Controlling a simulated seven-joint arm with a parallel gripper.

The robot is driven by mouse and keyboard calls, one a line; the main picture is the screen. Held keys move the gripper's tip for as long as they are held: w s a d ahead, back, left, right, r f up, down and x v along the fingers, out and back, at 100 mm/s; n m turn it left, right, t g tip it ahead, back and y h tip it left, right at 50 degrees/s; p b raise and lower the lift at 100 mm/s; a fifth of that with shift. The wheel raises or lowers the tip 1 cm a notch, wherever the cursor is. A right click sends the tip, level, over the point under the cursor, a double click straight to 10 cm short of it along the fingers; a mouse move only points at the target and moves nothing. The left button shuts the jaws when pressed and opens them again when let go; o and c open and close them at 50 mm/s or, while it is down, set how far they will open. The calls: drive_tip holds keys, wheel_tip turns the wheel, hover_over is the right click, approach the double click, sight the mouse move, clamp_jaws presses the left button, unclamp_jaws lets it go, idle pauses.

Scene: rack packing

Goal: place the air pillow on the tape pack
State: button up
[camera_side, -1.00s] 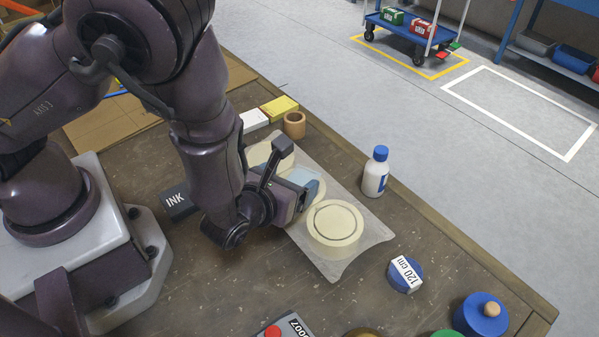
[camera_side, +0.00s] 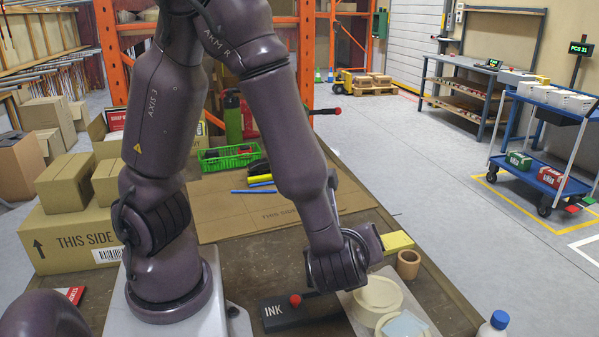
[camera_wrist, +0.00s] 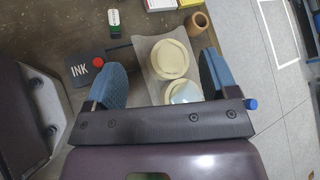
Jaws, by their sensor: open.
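The tape pack is a pale sheet with two cream rolls side by side; its far roll (camera_side: 378,296) is bare and shows in the wrist view too (camera_wrist: 171,59). The air pillow (camera_side: 402,325) is light blue and lies over the near roll, cut off by the bottom of the side view. In the wrist view the pillow (camera_wrist: 186,92) is partly hidden by my gripper's mount. My gripper (camera_wrist: 165,65) is open, its blue fingers wide apart with nothing gripped between them. In the side view its fingers are hidden behind the wrist.
A dark INK box (camera_side: 283,312) with a red knob stands left of the pack. A wooden ring (camera_side: 408,264) and a yellow box (camera_side: 397,242) stand behind it. A blue-capped bottle (camera_side: 493,328) is to the right. Flat cardboard (camera_side: 270,205) lies behind.

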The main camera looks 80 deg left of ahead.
drive_tip(key=s+a+r+n+h, duration=0.1)
drive_tip(key=s+r+n+h, duration=0.2)
drive_tip(key=r+n+h, duration=0.2)
drive_tip(key=s+a+r+n+h, duration=0.1)
drive_tip(key=s+r+n+h, duration=0.3)
drive_tip(key=r+n, duration=0.6)
drive_tip(key=n+h, duration=0.1)
drive_tip(key=n, duration=0.2)
drive_tip(key=shift+s+a, duration=0.25)
drive_tip(key=shift+a, duration=0.15)
